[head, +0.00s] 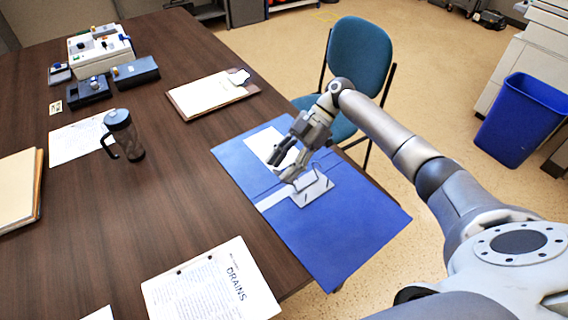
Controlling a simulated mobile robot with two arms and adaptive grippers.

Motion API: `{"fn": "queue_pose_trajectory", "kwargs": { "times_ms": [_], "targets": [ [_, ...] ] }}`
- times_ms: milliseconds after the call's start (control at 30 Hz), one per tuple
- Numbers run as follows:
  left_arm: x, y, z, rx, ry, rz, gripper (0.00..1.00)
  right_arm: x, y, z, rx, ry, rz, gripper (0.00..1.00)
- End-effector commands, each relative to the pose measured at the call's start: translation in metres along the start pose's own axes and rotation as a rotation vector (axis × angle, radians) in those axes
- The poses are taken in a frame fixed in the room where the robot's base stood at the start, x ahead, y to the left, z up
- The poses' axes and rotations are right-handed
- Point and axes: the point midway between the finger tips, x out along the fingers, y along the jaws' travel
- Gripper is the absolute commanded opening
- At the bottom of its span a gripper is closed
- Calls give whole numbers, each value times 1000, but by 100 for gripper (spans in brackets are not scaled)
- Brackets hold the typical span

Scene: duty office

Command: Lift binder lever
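A blue binder (345,240) lies open and flat at the right edge of the brown table. Its metal lever mechanism (311,190) sits near the middle, on a light plate with wire arches. A white sheet (262,146) lies on the binder's far part. My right gripper (284,165) reaches in from the right, above the binder. Its fingers point down and left, apart from each other and empty, close beside the mechanism on its far side. I cannot tell whether a finger touches the lever. My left gripper is not in view.
A clipboard with papers (205,95) lies beyond the binder. A blue chair (360,50) stands against the table's right side; a blue bin (522,120) is farther right.

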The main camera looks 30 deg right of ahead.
Motion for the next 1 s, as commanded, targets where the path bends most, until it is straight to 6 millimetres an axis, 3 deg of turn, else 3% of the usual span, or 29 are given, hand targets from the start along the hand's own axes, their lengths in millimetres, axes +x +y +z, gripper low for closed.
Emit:
{"fn": "queue_pose_trajectory", "kwargs": {
  "times_ms": [267, 367, 733, 1000],
  "targets": [
    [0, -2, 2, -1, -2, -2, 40, -5, 1, 0, 0, -1, 2, 45],
    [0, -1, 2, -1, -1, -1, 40, -18, 1, 0, 1, -1, 2, 45],
    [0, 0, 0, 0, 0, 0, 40, -94, 1, 0, 1, 0, 4, 45],
    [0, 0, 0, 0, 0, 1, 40, -119, 0, 0, 0, 0, 1, 45]
  ]
}}
